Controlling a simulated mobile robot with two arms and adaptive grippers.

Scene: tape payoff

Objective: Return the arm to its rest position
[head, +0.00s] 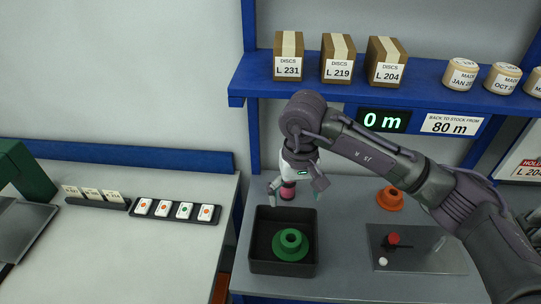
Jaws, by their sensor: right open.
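My right arm reaches in from the right side of the head view. Its gripper (295,191) is open and points down above the back of a black tray (254,262). A green flanged spool (290,244) lies in the tray, in front of the gripper. My left gripper is not in view.
An orange spool (390,199) and a grey plate with a red knob (393,239) stand on the right bench. A blue shelf (300,88) with boxes and rolls hangs above. A "0 m" display (384,120) is under it. The left bench (130,255) has clear room.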

